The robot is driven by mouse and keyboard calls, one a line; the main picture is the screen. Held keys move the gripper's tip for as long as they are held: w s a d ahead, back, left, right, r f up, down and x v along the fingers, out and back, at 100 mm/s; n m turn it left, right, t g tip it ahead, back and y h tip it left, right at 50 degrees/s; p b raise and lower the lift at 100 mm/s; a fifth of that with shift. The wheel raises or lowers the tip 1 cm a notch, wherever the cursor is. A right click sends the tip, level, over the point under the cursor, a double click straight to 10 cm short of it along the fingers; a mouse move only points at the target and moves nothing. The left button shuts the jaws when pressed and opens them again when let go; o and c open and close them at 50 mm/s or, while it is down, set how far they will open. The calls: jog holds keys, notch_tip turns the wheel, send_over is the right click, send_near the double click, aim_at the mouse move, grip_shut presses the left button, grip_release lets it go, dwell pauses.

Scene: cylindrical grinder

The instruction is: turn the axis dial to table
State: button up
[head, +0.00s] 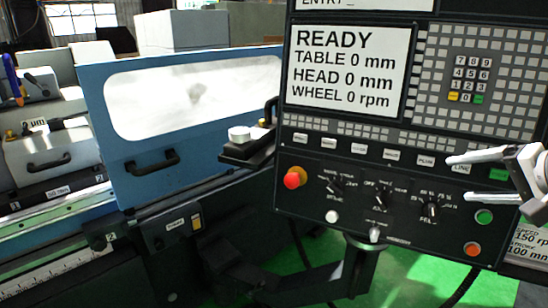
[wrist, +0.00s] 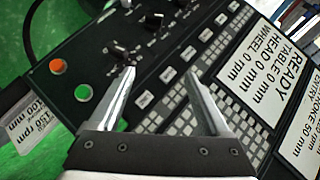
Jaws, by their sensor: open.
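Three black rotary dials sit in a row on the lower control panel (head: 318,222): a left dial (head: 337,187), a middle dial (head: 385,195) and a right dial (head: 432,210). The middle one has "OFF" printed by it; its other labels are too small to read, so I cannot tell for certain which is the axis dial. In the wrist view the right dial (wrist: 118,50) and middle dial (wrist: 153,18) show beyond the fingertips. My gripper (head: 457,180) is open and empty, in front of the panel's right side; its spread fingers also show in the wrist view (wrist: 160,72).
The screen (head: 345,65) reads READY, table 0 mm, head 0 mm, wheel 0 rpm. A red knob (head: 293,178), a green button (head: 484,216) and an orange button (head: 472,248) are on the panel. A blue machine door (head: 150,145) stands left.

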aim_at(384, 202)
jog(key=shift+g+y, duration=0.3)
jog(key=shift+g, duration=0.3)
jog(key=x, duration=0.7)
jog(key=s+a+f+b+x, duration=0.1)
jog(key=x, duration=0.6)
jog(key=s+a+x, duration=0.1)
jog(key=x, duration=0.6)
jog(key=shift+a+f, duration=0.2)
jog(key=shift+c, duration=0.3)
grip_shut()
